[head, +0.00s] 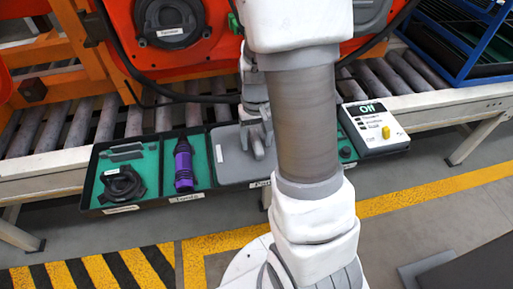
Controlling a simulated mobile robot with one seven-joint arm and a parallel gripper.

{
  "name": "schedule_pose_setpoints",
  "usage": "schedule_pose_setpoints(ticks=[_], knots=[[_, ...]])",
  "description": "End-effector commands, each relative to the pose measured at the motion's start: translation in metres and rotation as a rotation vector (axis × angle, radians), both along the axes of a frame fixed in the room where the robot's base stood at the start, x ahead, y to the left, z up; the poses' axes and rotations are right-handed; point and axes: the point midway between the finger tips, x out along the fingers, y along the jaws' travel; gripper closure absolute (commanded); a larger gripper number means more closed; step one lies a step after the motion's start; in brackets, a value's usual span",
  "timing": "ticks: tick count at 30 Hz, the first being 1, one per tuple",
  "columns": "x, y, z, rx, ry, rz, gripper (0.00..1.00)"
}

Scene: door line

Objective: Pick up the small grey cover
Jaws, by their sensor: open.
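A flat grey piece (232,165) that looks like the small grey cover lies in the third compartment of a dark tray (152,203) with green lining. A pale narrow strip shows on its left part. My gripper (257,141) is open and points down over the right part of the grey piece. I cannot tell whether the fingers touch it. My arm hides the piece's right side and part of the tray behind it.
A white control box (373,128) reading "Off" stands right of the tray. A roller conveyor (60,125) and an orange door (190,55) are behind.

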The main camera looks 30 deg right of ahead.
Motion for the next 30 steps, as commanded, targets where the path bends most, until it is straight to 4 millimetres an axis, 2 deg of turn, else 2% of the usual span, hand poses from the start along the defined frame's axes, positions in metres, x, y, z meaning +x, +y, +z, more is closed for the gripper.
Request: schedule_pose_setpoints(ticks=[1, 2, 12, 30], knots=[[-0.0001, -0.0001, -0.0015, 0.000, 0.000, 0.000, 0.35], [-0.0001, -0.0001, -0.0008, 0.000, 0.000, 0.000, 0.40], [-0.0003, 0.0001, -0.0008, 0.000, 0.001, 0.000, 1.00], [-0.0005, 0.0001, -0.0009, 0.000, 0.001, 0.000, 1.00]])
